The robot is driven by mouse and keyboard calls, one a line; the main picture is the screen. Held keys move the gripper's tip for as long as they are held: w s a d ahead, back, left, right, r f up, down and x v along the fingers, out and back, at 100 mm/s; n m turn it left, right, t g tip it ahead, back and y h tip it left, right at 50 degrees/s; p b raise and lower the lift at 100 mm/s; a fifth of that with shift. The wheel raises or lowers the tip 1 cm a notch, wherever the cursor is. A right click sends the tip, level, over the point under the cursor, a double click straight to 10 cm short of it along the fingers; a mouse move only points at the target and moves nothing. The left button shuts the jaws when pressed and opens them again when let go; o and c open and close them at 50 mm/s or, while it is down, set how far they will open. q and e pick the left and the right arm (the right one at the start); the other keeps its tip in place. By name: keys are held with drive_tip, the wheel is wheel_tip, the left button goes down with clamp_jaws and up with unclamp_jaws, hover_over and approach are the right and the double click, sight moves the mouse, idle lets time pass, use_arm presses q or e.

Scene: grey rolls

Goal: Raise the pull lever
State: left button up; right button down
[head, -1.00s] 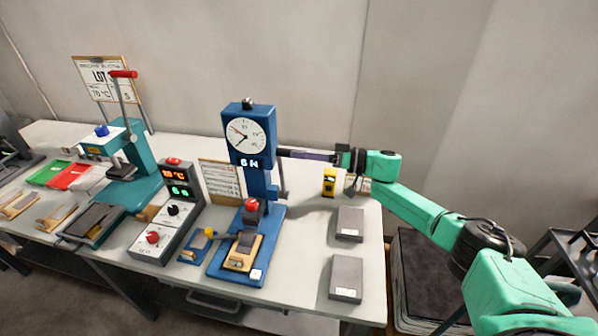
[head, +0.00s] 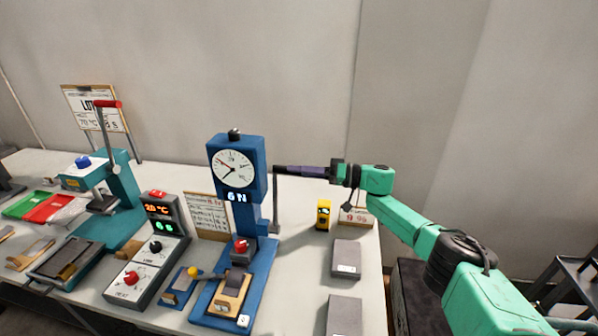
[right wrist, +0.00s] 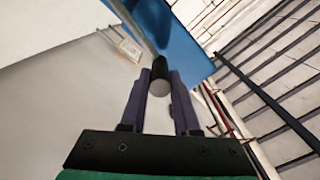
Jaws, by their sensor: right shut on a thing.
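The pull lever (head: 275,205) is a thin grey rod at the right side of the blue gauge stand (head: 254,176). It stands about upright, with its top at the height of the dial's lower part. My right gripper (head: 281,170) reaches in from the right and is shut at the lever's top end. In the right wrist view, the black cylindrical grip (right wrist: 161,69) lies between the purple fingertips, with the blue stand just beyond. The fingers hide most of the grip in the head view. My left gripper is not in view.
A teal press (head: 123,190) with a red-handled lever stands at the left. A control box (head: 150,245) with knobs sits beside the blue stand. A yellow device (head: 323,214) and grey blocks (head: 346,258) lie on the table to the right, below my arm.

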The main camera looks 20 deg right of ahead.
drive_tip(key=c, duration=0.9)
unclamp_jaws()
drive_tip(key=shift+c, duration=0.2)
drive_tip(key=shift+o, duration=1.4)
drive_tip(key=shift+w+d+f, duration=0.1)
drive_tip(key=shift+w, duration=0.05)
drive_tip(key=b+v, duration=0.4)
drive_tip(key=v, duration=1)
drive_tip(key=shift+s+d+b, duration=0.2)
drive_tip(key=shift+d+b, duration=0.1)
